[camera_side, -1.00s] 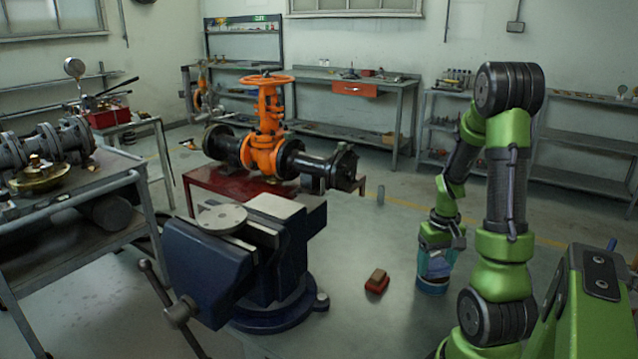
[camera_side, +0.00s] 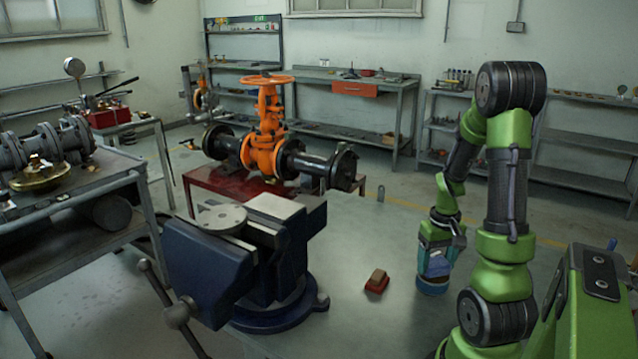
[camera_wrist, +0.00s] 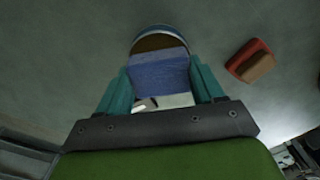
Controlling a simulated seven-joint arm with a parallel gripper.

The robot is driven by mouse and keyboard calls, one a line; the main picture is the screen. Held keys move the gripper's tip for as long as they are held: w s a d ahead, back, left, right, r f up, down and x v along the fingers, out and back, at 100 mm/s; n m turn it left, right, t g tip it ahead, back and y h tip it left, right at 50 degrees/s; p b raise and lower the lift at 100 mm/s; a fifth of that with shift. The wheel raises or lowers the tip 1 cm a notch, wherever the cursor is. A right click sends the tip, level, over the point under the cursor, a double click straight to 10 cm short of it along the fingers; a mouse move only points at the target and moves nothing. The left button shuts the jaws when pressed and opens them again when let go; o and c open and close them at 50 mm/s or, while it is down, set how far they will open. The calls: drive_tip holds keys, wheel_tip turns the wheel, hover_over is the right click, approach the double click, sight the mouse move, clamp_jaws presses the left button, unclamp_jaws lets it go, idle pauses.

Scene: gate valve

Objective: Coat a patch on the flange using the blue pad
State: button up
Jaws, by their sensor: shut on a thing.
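The flange (camera_side: 222,217) is a grey round disc lying flat on top of the blue vise (camera_side: 225,270). My gripper (camera_side: 436,262) is low over the table, right of the vise. It is shut on the blue pad (camera_wrist: 160,75), which shows between the teal fingers in the wrist view. A round blue-rimmed tin (camera_side: 432,287) stands directly under my gripper. In the wrist view the tin (camera_wrist: 160,28) lies just beyond the pad, with a brown area inside its rim. I cannot tell whether the pad touches the tin or its contents.
A red pad with a brown block on top (camera_side: 376,281) lies on the table between vise and tin. An orange gate valve (camera_side: 265,140) with black pipe sits on a red stand behind the vise. The table between the vise and my gripper is otherwise clear.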

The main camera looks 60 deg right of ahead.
sight(436, 262)
drive_tip(key=shift+r, duration=3.2)
drive_tip(key=shift+r, duration=0.1)
wheel_tip(436, 262, up, 21)
drive_tip(key=w+a+n, duration=0.3)
drive_tip(key=w+a, duration=0.4)
drive_tip(key=w, duration=0.3)
drive_tip(key=w+a+n, duration=0.3)
drive_tip(key=w+a, duration=0.3)
drive_tip(key=w, duration=0.3)
drive_tip(key=w+a+n, duration=0.2)
drive_tip(key=w+a, duration=0.1)
drive_tip(key=a, duration=0.4)
drive_tip(key=w+a+n, duration=0.1)
drive_tip(key=w+a, duration=0.2)
drive_tip(key=a, duration=0.4)
drive_tip(key=shift+s+d+f, duration=0.1)
drive_tip(key=shift+d+f, duration=0.1)
drive_tip(key=shift+f, duration=1.05)
drive_tip(key=shift+d+f, duration=0.15)
drive_tip(key=shift+f, duration=1.1)
